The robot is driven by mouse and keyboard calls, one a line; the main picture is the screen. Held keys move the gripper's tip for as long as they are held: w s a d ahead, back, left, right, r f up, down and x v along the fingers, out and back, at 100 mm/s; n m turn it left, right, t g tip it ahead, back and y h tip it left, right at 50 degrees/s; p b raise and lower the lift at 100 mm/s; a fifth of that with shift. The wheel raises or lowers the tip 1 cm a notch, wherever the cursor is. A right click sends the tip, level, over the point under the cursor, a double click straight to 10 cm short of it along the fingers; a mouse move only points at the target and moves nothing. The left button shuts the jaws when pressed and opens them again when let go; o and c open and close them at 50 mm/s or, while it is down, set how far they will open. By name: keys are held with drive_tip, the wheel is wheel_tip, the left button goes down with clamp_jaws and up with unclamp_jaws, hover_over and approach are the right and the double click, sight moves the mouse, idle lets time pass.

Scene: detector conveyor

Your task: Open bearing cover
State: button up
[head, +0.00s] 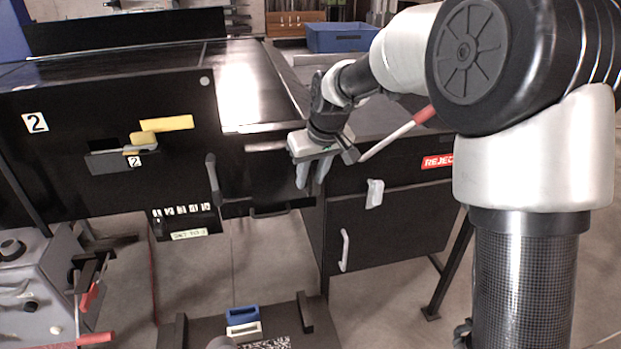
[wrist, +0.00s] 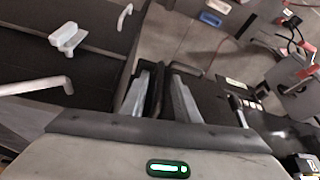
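A low black panel (head: 265,205) with a dark bar handle (head: 268,213) sits under the conveyor's front edge in the head view. It may be the bearing cover; I read no label on it. My gripper (head: 311,176) points down, above and to the right of this handle, apart from it. In the wrist view my gripper (wrist: 160,88) has its two grey fingers spread, with no object held between them. A dark handle loop (wrist: 187,68) shows just beyond the fingertips there. The panel itself is mostly hidden in the wrist view.
A black lever (head: 213,180) hangs left of the panel. A cabinet door with a pale handle (head: 345,250), a grey latch (head: 375,193) and a red-gripped lever (head: 398,135) are to the right. A blue bin (head: 340,38) stands behind. Small blocks (head: 242,318) lie below.

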drive_tip(key=shift+w+a+f, duration=0.1)
drive_tip(key=shift+w+f, duration=0.05)
drive_tip(key=shift+f, duration=0.25)
drive_tip(key=shift+c, duration=0.4)
clamp_jaws()
